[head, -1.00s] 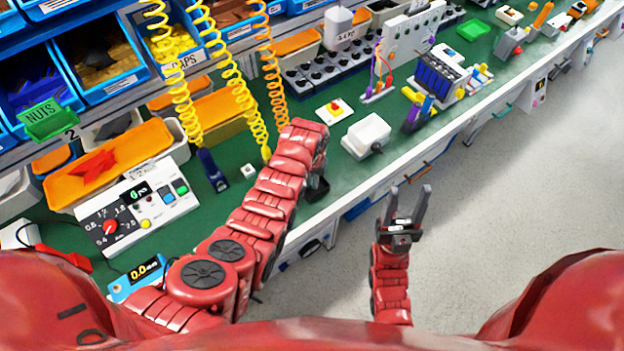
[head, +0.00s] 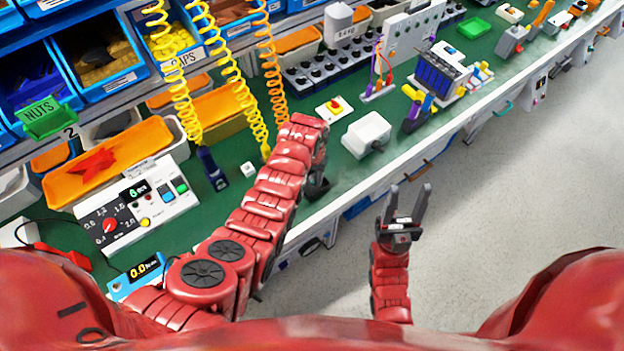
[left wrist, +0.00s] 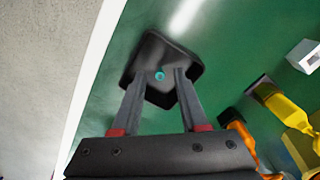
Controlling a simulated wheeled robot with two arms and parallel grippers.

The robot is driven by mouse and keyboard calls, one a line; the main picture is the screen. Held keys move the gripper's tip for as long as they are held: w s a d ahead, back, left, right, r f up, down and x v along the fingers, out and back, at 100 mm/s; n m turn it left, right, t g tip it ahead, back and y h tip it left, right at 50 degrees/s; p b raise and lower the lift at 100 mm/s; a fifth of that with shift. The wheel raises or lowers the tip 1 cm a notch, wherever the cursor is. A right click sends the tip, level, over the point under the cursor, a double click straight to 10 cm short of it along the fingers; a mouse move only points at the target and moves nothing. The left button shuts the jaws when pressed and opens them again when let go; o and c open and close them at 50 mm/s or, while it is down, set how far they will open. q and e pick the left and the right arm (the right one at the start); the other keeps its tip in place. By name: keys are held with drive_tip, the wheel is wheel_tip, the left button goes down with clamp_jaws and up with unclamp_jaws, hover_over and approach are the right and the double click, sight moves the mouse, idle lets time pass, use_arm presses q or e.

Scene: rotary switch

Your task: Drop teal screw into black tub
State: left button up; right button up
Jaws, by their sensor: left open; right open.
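The black tub (left wrist: 163,62) stands on the green bench top near its front edge in the left wrist view. The teal screw (left wrist: 160,76) shows as a small teal spot within the tub's outline, between my left fingertips; I cannot tell how deep it sits. My left gripper (left wrist: 161,73) is open, with its fingers over the tub. In the head view the tub (head: 317,188) is a small dark shape beside my red arm, which hides most of the gripper. My right gripper (head: 408,188) is open and empty over the floor, in front of the bench.
Coiled yellow hoses (head: 236,85) hang behind my left arm. A white box (head: 366,134) and a red-button switch (head: 334,107) stand further along the bench. A control panel (head: 135,208) with a red knob is at left. The floor (head: 520,240) at right is clear.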

sight(312, 183)
use_arm(q)
wheel_tip(312, 183, up, 6)
drive_tip(key=shift+f+b, duration=0.15)
drive_tip(key=shift+b, duration=0.55)
wheel_tip(312, 183, up, 5)
drive_tip(key=p, duration=0.3)
drive_tip(key=shift+r+p, duration=0.2)
drive_tip(key=shift+p, duration=0.15)
